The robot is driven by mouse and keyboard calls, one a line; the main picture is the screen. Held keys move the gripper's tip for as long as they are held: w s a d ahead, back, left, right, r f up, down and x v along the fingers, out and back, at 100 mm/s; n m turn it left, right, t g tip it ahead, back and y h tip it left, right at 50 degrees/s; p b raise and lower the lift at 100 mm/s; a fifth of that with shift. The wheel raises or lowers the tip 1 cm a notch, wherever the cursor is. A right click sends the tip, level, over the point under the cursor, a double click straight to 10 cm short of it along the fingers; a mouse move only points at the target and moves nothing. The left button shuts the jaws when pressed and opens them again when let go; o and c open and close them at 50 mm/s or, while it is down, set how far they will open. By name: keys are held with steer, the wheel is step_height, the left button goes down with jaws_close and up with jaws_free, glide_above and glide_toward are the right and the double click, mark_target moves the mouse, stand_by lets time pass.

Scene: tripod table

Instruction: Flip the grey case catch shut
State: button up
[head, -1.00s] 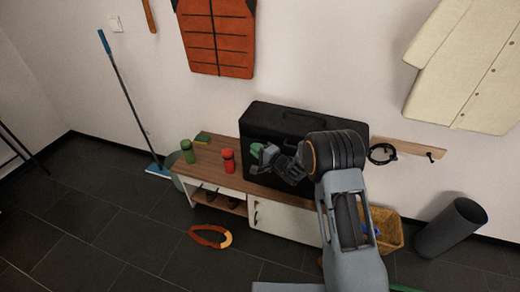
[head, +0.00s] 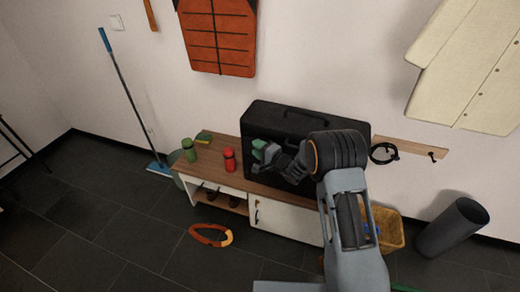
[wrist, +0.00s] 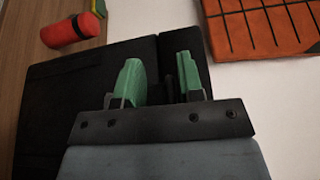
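The large black case (head: 262,118) stands on the wooden bench against the wall, its handle on top. In the wrist view the case (wrist: 60,105) fills much of the left and middle, with a dark seam running beside the fingers. I cannot make out the grey catch in either view; it may be hidden by my gripper or too dark. My gripper (head: 262,149) is in front of the upper left part of the case. In the wrist view its green fingers (wrist: 160,72) are apart, with only the dark case visible between them. Whether they touch the case is unclear.
A red bottle (head: 229,160), a green bottle (head: 189,150) and a green-yellow sponge (head: 204,137) stand left of the case on the bench (head: 212,155). An orange vest (head: 218,40) hangs above. An orange ring-shaped object (head: 205,238) lies on the floor.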

steer(key=v, duration=1.3)
steer(key=shift+s+d, duration=0.2)
steer(key=shift+d, duration=0.2)
